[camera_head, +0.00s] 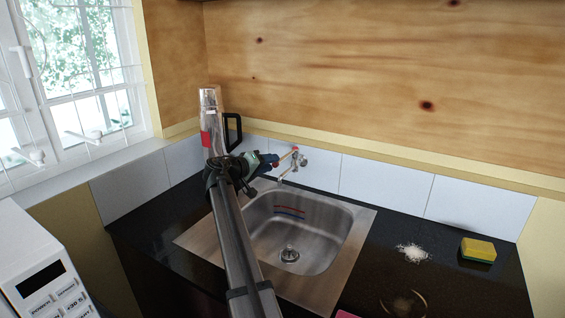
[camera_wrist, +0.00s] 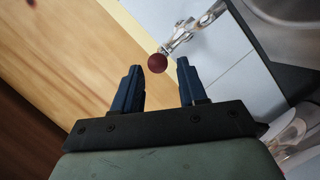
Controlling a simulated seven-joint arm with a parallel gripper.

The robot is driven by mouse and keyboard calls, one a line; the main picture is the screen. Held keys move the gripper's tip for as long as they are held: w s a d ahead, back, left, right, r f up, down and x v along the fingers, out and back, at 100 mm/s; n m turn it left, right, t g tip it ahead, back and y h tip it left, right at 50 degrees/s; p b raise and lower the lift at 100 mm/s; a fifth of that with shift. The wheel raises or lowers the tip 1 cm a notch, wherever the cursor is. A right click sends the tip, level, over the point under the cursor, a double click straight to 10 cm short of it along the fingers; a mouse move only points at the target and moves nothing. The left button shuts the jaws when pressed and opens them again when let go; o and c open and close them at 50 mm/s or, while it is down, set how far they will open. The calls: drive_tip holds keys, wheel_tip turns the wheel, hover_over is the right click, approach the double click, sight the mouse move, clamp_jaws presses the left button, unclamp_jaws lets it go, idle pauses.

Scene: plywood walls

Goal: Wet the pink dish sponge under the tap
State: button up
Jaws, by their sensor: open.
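A pink object (camera_head: 347,314), likely the dish sponge, shows only as a sliver at the bottom edge of the head view; the rest is cut off. The tap (camera_head: 304,161) is on the white tiled wall behind the steel sink (camera_head: 345,255); it also shows in the wrist view (camera_wrist: 200,28). Its dark red ball knob (camera_wrist: 157,63) appears between my fingertips in the wrist view. My gripper (camera_head: 276,160) is open, with dark blue fingers (camera_wrist: 159,68) apart on either side of the knob. I cannot tell whether they touch it. No running water is visible.
A yellow-green sponge (camera_head: 478,249) and white grains (camera_head: 412,252) are on the black counter (camera_head: 450,280) right of the sink. A ring stain (camera_head: 405,303) lies nearer. A microwave (camera_head: 45,275) stands at left. My arm crosses the sink's left side.

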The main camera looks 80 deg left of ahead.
sight(283, 159)
drive_tip(key=x, duration=0.6)
drive_tip(key=shift+w+a, duration=0.1)
drive_tip(key=shift+w, duration=0.25)
drive_tip(key=shift+c, duration=0.3)
clamp_jaws()
